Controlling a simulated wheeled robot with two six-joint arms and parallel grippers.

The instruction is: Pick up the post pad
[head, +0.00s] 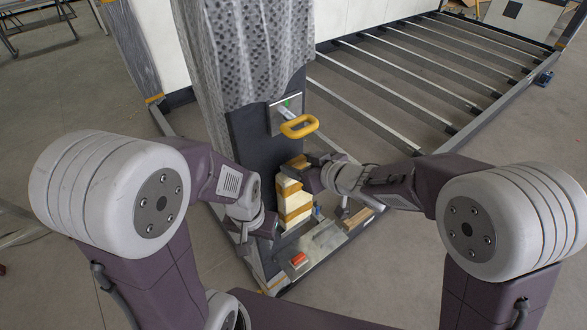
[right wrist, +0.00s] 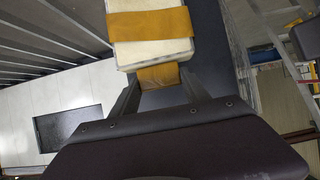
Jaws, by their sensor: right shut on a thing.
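The post pad (head: 293,204) is a tall cream block with yellow-brown straps, upright against the dark post. My right gripper (head: 306,172) is at its top end. In the right wrist view, the pad (right wrist: 150,55) lies ahead, and the right gripper (right wrist: 158,82) has its two fingers on either side of a brown strap end, shut on the pad. My left gripper (head: 244,232) is lower, beside the post to the left of the pad; its fingers are too small and dark to tell whether it is open.
The dark post (head: 248,135) has a grey patterned cover on its upper part. A yellow handle (head: 299,127) sticks out above the pad. A red block (head: 298,259) lies on the frame base below. A slatted metal floor frame (head: 400,85) extends behind at right.

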